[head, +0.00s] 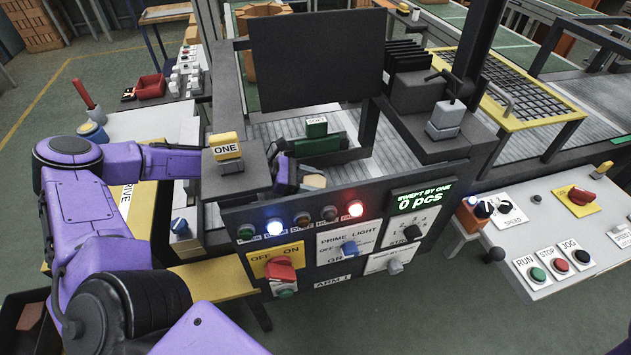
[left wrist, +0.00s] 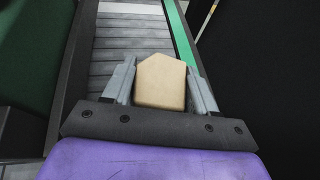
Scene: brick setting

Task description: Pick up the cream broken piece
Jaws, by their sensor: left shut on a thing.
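The cream broken piece (left wrist: 161,82) is a pale block with a pointed, angled far end, seen in the left wrist view. My left gripper (left wrist: 161,84) is shut on it, one finger against each side. In the head view my left gripper (head: 297,180) is partly hidden behind the front of the machine, and a small part of the cream piece (head: 314,181) shows beside it. In the left wrist view the grey slatted conveyor lies beyond the piece. I cannot tell whether the piece touches the belt. My right gripper is not in view.
A control panel (head: 338,256) with knobs and lamps stands in front of the gripper. A dark screen (head: 318,62) stands behind it. A white button console (head: 548,225) is at right.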

